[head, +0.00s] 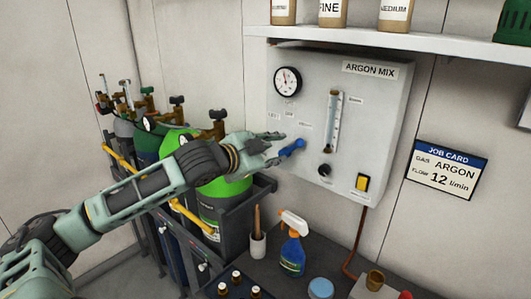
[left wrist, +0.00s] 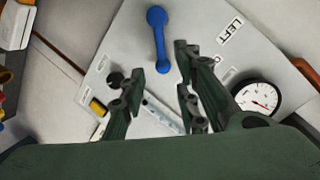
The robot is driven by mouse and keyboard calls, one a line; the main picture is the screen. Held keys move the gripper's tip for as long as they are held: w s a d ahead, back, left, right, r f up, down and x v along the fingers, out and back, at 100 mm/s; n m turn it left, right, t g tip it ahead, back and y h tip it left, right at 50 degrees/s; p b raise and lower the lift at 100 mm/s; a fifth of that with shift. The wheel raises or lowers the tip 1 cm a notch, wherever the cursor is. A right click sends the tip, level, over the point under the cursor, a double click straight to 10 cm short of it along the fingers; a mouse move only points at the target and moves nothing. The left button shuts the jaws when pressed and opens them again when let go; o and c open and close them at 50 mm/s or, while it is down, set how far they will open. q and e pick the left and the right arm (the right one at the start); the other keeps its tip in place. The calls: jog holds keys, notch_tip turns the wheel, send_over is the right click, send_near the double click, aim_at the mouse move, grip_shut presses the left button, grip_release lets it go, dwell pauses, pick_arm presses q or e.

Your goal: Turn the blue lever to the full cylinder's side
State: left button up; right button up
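The blue lever (head: 291,148) is on the front of the grey ARGON MIX panel (head: 388,110), slanting from upper right to lower left. In the left wrist view the lever (left wrist: 158,38) shows as a bar with a round knob at each end. My left gripper (head: 279,147) is at the lever, its fingers partly overlapping it from the left. In the left wrist view the gripper (left wrist: 160,78) has its fingers apart, with the lever's lower end near the gap between them. I cannot tell whether they touch. A LEFT label (left wrist: 230,31) is beside the lever. My right gripper is out of view.
Green gas cylinders (head: 212,207) with brass valves stand at left in a rack, partly behind my arm. The panel carries a gauge (head: 288,81), a flow tube (head: 333,120), a black knob (head: 324,171) and a yellow switch (head: 362,183). A spray bottle (head: 292,253) stands below.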

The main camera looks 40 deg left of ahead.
pick_arm(q)
jog(key=shift+v, duration=1.8)
jog(key=shift+d, duration=0.1)
jog(key=shift+f, duration=0.1)
